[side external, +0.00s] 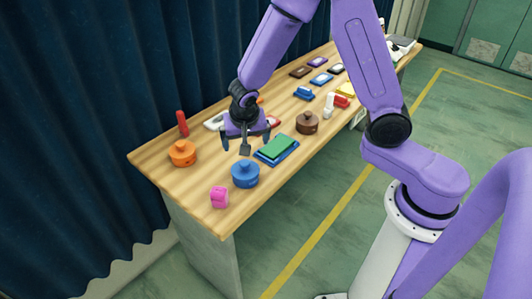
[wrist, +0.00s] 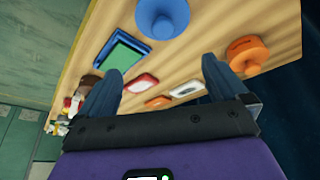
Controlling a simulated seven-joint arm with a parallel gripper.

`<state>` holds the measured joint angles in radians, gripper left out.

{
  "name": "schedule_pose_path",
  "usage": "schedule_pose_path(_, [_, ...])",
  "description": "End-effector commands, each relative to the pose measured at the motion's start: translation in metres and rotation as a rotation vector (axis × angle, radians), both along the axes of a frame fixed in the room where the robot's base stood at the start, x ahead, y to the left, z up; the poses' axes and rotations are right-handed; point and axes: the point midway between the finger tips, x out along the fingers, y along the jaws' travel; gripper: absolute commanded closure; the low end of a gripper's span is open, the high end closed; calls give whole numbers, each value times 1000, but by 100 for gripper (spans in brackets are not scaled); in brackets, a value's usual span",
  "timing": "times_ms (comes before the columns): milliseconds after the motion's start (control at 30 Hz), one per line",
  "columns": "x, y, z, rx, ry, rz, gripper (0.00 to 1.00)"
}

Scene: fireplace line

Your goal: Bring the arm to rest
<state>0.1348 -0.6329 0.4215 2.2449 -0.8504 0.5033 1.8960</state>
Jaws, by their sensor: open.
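My purple arm reaches over the wooden table in the side external view. My gripper (side external: 245,141) points down above the near half of the tabletop, behind the blue round pot and beside the green block. In the wrist view my gripper (wrist: 160,74) shows two dark fingers spread wide apart, with nothing held between them. Table surface, with a red-and-white piece and a grey-and-white piece, shows beyond the fingers. The exact height of the fingertips over the table is hard to tell.
A blue pot (side external: 245,174), an orange pot (side external: 183,153), a pink piece (side external: 219,197), a red cylinder (side external: 182,123), a green block (side external: 277,147) on a blue tray and a brown pot (side external: 307,122) surround the gripper. Smaller items crowd the far end. A dark curtain (side external: 70,130) hangs behind.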

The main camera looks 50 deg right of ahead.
Motion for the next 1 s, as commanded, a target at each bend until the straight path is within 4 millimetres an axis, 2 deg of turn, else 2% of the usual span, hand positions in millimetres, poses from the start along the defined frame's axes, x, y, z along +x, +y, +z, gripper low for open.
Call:
schedule_pose_path(100, [-19, 3, 19, -29, 36, 154, 0])
schedule_pose_path(367, [-77, 6, 53, -81, 151, 538, 0])
schedule_pose_path(700, [-173, 0, 85, -90, 302, 1096, 0])
schedule_pose_path(900, [-233, -8, 99, -68, 370, 1437, 0])
schedule_pose_path(1000, [-255, -11, 103, -54, 390, 1571, 0])
